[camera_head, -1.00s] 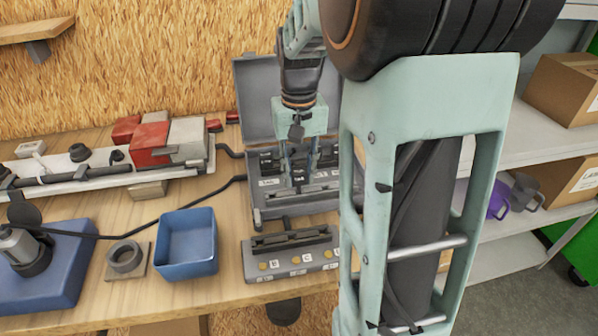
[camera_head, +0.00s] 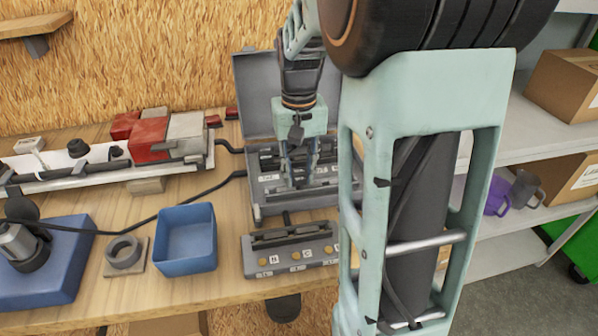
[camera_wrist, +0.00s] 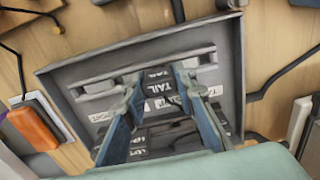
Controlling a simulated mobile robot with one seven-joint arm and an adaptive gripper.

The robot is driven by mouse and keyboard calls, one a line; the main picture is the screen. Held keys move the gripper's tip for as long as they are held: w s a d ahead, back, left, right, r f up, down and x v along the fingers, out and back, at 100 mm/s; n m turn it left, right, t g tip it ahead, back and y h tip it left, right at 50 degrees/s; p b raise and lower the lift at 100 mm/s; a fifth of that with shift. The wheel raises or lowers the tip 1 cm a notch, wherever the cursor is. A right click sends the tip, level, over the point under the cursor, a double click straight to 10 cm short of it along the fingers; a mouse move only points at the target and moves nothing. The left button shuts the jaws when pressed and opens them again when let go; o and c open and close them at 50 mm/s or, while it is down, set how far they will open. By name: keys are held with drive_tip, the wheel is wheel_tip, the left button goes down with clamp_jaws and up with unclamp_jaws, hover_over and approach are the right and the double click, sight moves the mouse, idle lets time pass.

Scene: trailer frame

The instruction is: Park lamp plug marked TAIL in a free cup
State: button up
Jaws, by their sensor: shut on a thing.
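My gripper (camera_wrist: 158,76) is inside the open grey case, with its two fingers pointing down. It also shows in the head view (camera_head: 300,184), low over the case interior. The fingers are shut on a small dark plug (camera_wrist: 155,75) with a white label that seems to read TAIL. My fingers hide part of the rows, so I cannot tell which cups are empty or whether the plug touches one.
A grey block with lettered labels (camera_head: 285,262) stands before the case. A blue bin (camera_head: 187,240) and a ring on a plate (camera_head: 124,253) are to its left. A black cable (camera_head: 165,208) crosses the bench to the case. My arm hides the bench's right side.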

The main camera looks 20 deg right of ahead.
drive_tip(key=shift+f, duration=0.45)
drive_tip(key=o, duration=1.4)
drive_tip(key=shift+r, duration=0.15)
drive_tip(key=shift+r+p, duration=2.75)
drive_tip(key=shift+r, duration=0.7)
drive_tip(key=shift+f, duration=0.1)
